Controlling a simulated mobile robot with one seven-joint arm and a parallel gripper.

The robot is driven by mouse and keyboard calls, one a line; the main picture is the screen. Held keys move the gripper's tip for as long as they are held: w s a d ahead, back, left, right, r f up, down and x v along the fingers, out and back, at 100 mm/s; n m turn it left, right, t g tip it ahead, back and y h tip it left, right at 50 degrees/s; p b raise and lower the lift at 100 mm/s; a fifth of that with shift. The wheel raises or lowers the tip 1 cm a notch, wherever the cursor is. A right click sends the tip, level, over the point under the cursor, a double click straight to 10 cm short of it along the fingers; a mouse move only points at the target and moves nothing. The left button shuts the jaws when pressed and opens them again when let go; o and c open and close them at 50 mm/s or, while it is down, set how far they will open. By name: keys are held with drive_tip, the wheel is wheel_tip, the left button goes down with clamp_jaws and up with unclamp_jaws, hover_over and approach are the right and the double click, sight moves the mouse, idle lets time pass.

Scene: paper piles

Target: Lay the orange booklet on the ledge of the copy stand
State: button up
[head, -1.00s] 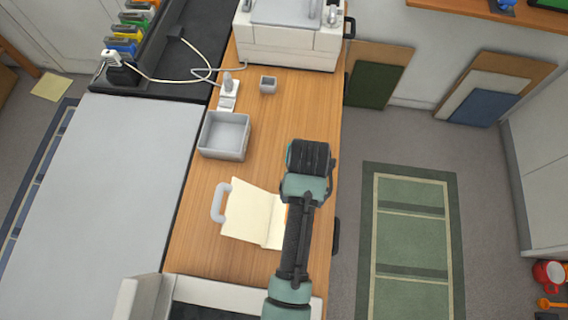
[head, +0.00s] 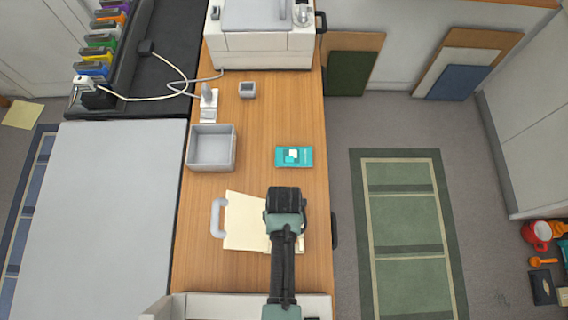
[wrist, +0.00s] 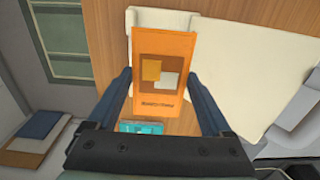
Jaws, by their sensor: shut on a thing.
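My gripper (head: 284,196) is over the wooden table, above the right part of what looks like the cream copy stand (head: 243,220). In the wrist view the orange booklet (wrist: 165,55) sits between my two dark fingers, with brown and pale squares on its cover, and they are shut on it. In the head view my gripper and arm hide the booklet. The cream stand lies to the right of the booklet in the wrist view (wrist: 235,65). Its ledge is not clear, and I cannot tell whether the booklet touches the stand.
A teal item (head: 294,163) lies on the table (head: 265,115) beyond my gripper. A pale handle-shaped piece (head: 216,218) is at the stand's left. A grey open tray (head: 213,165) and a small grey cup (head: 247,90) stand farther back. The table's right edge is close.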

drive_tip(key=shift+f+b, duration=2.15)
drive_tip(key=shift+f, duration=1.15)
drive_tip(key=shift+f, duration=0.3)
drive_tip(key=shift+s+f+b, duration=0.15)
drive_tip(key=shift+f+b, duration=0.3)
drive_tip(key=shift+b, duration=0.15)
drive_tip(key=o, duration=1)
drive_tip(key=shift+c, duration=0.2)
drive_tip(key=shift+o, duration=1)
drive_tip(key=shift+f, duration=0.1)
drive_tip(key=shift+a, duration=0.15)
